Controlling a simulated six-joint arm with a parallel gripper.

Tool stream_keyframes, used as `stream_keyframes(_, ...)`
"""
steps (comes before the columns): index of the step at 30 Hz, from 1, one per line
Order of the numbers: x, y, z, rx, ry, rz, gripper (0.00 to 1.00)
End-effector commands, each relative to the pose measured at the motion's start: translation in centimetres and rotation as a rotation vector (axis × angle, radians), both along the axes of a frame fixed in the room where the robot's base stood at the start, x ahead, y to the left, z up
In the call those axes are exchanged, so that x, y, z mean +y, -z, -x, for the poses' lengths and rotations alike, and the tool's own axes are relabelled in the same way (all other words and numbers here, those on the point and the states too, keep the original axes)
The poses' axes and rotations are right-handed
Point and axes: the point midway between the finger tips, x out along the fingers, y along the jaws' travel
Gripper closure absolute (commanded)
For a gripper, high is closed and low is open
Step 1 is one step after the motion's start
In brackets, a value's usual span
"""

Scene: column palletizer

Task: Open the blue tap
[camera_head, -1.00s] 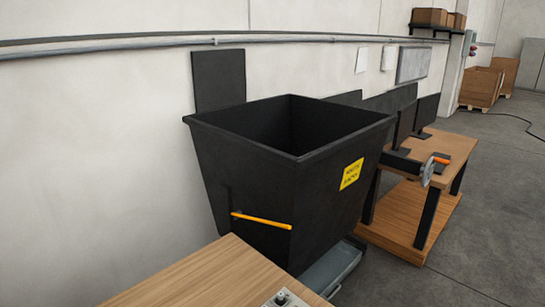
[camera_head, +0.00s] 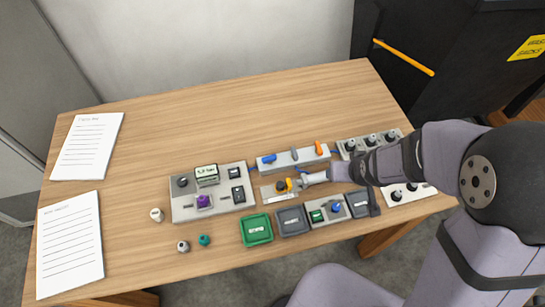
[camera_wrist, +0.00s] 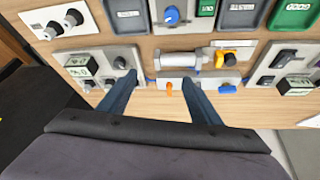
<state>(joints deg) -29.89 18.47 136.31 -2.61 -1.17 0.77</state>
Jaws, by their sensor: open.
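The blue tap (camera_head: 270,158) sits at the left end of a long grey manifold bar (camera_head: 280,165), with its lever lying roughly along the bar. A grey tap (camera_head: 294,153) is in the middle and an orange tap (camera_head: 319,147) at the right end. In the wrist view the blue tap (camera_wrist: 227,89) is to the right of my right finger, and the orange tap (camera_wrist: 168,87) shows between the fingers. My gripper (camera_wrist: 159,79) is open and empty, apart from the blue tap. The grey tap seems hidden behind the right finger there.
Papers (camera_head: 88,147) lie at left. The table's back is clear.

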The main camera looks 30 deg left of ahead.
Motion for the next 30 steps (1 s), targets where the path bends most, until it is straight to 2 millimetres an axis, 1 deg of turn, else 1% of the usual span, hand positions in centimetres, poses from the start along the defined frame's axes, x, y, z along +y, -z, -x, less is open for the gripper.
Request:
stream_keyframes(1,3.5,1.6,0.3,-0.037,-0.078,-0.026,0.42)
stream_keyframes(2,5.3,2.1,0.4,-0.062,-0.116,-0.046,0.42)
stream_keyframes(3,7.6,2.6,0.6,-0.092,-0.163,-0.071,0.42)
stream_keyframes(6,12.5,3.8,1.8,-0.154,-0.262,-0.133,0.42)
stream_keyframes(9,15.8,4.4,3.0,-0.195,-0.330,-0.183,0.42)
stream_keyframes(10,16.6,4.6,3.3,-0.203,-0.345,-0.194,0.42)
stream_keyframes(12,17.8,4.7,3.9,-0.219,-0.369,-0.215,0.42)
stream_keyframes(15,18.6,4.8,4.3,-0.230,-0.385,-0.230,0.42)
stream_keyframes(23,18.9,5.0,4.1,-0.231,-0.387,-0.233,0.42)
stream_keyframes(30,19.9,6.4,3.3,-0.229,-0.387,-0.230,0.42)
